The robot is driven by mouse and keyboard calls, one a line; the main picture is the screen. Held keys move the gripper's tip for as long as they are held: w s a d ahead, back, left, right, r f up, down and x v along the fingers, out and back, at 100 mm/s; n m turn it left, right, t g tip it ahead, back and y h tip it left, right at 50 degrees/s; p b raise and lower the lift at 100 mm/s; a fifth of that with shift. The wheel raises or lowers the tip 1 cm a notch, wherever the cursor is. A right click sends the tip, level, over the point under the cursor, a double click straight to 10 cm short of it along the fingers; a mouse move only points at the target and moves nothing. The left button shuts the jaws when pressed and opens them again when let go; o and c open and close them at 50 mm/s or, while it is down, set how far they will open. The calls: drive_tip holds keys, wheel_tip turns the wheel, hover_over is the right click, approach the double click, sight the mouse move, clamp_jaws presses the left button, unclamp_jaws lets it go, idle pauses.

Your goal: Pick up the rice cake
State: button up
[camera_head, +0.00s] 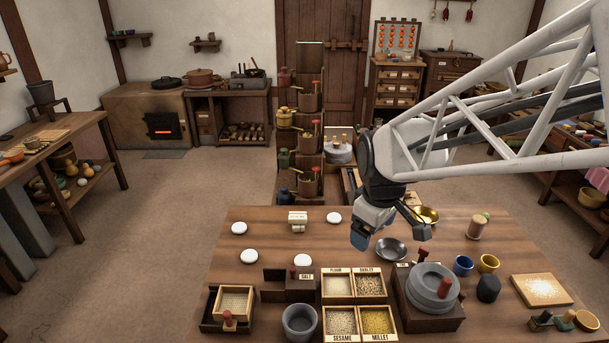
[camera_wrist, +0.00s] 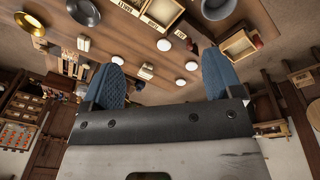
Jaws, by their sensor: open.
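Several white round discs that look like rice cakes lie on the wooden table in the head view: one at the back (camera_head: 334,218), one at the back left (camera_head: 239,228), one below it (camera_head: 249,256) and one by the salt box (camera_head: 303,261). I cannot tell which one is meant. In the wrist view, white discs (camera_wrist: 164,44) show beyond and between the fingers. My gripper (camera_head: 390,234) is open and empty, above the table to the right of the discs. Its blue-padded fingers (camera_wrist: 160,75) are spread wide in the wrist view.
A grey metal bowl (camera_head: 390,250) lies close below my gripper, with a brass bowl (camera_head: 426,215) behind. A stone quern (camera_head: 433,286), grain boxes (camera_head: 355,301) and a grey mortar (camera_head: 299,322) fill the front. A small labelled block (camera_head: 298,221) stands between the back discs.

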drive_tip(key=w+a+f+n, duration=0.3)
drive_tip(key=w+f+n, duration=0.15)
drive_tip(key=w, duration=0.25)
drive_tip(key=w+a+f+n, duration=0.4)
drive_tip(key=w+f, duration=0.2)
drive_tip(key=n+g, duration=0.2)
drive_tip(key=n, duration=0.5)
hover_over(301, 259)
drive_tip(key=f, duration=1.4)
drive_tip(key=shift+d+f, duration=0.15)
drive_tip(key=shift+d, duration=0.05)
drive_tip(key=shift+w+a+f+n, duration=0.1)
drive_tip(key=shift+a+f+n, duration=0.15)
drive_tip(key=shift+f, duration=0.2)
drive_tip(key=shift+f, duration=1.25)
drive_tip(key=shift+d+f, duration=0.1)
drive_tip(key=shift+f, duration=2.5)
drive_tip(key=shift+c, duration=0.4)
